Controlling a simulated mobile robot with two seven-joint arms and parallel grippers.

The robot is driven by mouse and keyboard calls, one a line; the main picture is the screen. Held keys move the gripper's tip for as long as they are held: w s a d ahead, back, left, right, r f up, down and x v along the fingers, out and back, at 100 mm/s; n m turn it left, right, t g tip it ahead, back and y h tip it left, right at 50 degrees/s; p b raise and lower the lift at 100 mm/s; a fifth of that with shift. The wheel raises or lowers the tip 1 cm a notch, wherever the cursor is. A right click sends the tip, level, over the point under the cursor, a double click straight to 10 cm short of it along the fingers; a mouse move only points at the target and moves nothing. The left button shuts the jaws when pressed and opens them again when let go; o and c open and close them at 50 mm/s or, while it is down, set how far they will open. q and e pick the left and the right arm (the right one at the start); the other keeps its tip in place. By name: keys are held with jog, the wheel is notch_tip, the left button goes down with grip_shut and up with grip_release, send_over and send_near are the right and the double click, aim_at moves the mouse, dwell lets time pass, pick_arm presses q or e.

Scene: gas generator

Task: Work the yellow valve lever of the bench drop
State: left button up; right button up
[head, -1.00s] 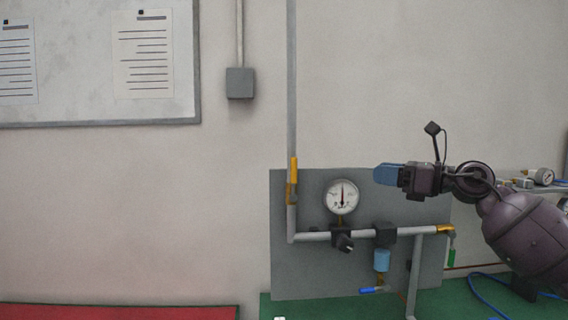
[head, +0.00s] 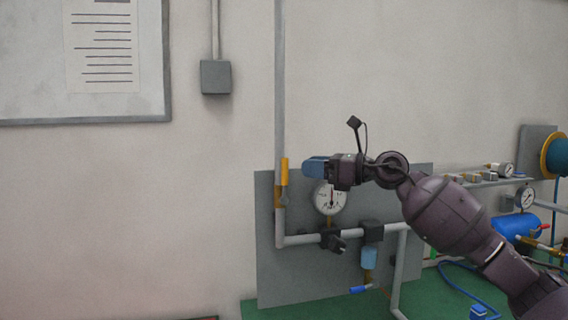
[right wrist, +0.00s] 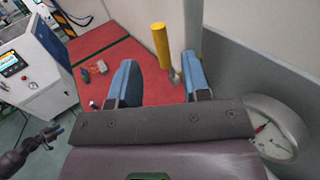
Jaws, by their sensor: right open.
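The yellow valve lever (head: 285,172) stands upright on the grey drop pipe, left of the round pressure gauge. It also shows in the right wrist view (right wrist: 160,45), beyond the fingertips and between their lines. My right gripper (head: 308,167) is open and empty, a short way right of the lever in the head view; its blue fingers (right wrist: 157,82) are spread in the right wrist view. The gripper partly covers the gauge (head: 327,200). My left gripper (right wrist: 53,131) appears small at the lower left of the right wrist view; its jaws are too small to read.
A grey back panel (head: 290,275) carries the pipe, gauge and a filter with a blue bowl (head: 369,257). A blue-handled valve (head: 360,289) sits low. A green bench top (head: 250,310) lies below.

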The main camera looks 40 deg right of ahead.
aim_at(285, 181)
jog(key=shift+p+x, duration=0.75)
jog(key=shift+x, duration=2.85)
pick_arm(q)
jog(key=shift+w+r, duration=0.25)
jog(key=shift+r, duration=0.35)
jog(key=shift+w+r, duration=0.25)
jog(key=shift+r, duration=0.3)
pick_arm(e)
jog(key=shift+c, duration=0.3)
pick_arm(q)
jog(key=shift+s+f, duration=0.15)
jog(key=shift+s, duration=0.1)
pick_arm(e)
grip_shut()
